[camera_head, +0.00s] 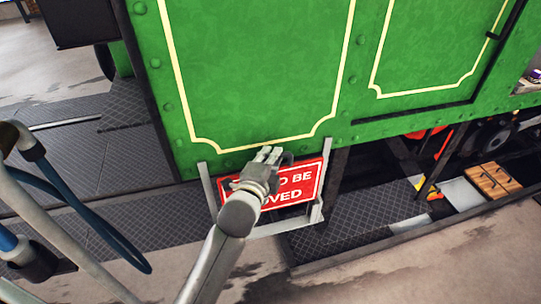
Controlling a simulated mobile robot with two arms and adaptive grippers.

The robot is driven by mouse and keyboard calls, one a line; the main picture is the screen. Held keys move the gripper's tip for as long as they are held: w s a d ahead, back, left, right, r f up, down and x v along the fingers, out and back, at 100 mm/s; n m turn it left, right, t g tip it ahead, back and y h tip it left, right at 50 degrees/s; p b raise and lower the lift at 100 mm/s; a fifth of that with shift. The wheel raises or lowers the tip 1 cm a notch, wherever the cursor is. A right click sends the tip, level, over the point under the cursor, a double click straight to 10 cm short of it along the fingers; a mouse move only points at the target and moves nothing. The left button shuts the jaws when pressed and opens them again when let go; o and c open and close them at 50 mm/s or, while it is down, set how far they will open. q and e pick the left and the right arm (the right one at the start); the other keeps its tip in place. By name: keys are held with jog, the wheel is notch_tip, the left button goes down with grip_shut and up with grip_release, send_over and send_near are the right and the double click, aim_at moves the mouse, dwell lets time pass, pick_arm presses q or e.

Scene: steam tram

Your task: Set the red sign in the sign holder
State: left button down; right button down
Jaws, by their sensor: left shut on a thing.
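The red sign (298,188) with white lettering and a white border is at the lower edge of the green tram side. My left gripper (269,156) is shut on the sign near its upper edge, and my gripper and wrist hide its left and middle part. The grey metal sign holder (287,228) hangs on the tram side, with an upright rail on each side of the sign and a bar below it. The sign is between the rails, slightly tilted in the picture. I cannot tell if its lower edge touches the bar. My right gripper is not in view.
The green tram panel (255,70) rises right behind the holder. Dark tread plates (70,150) lie at the left. Blue hoses and grey tubes are at the far left. A wooden block (488,181) and machinery show low at the right. Bare floor (430,265) lies in front.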

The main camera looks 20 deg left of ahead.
pick_arm(q)
jog(key=shift+f, duration=0.3)
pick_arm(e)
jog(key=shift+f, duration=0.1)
pick_arm(q)
jog(key=shift+f, duration=0.1)
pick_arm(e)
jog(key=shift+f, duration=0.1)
pick_arm(q)
jog(key=shift+f+b, duration=0.5)
jog(key=shift+f, duration=0.15)
jog(key=shift+a+f, duration=0.1)
jog(key=shift+f, duration=0.25)
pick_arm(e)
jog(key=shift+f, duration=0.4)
pick_arm(q)
jog(key=shift+f+b, duration=0.2)
jog(key=shift+b, duration=0.1)
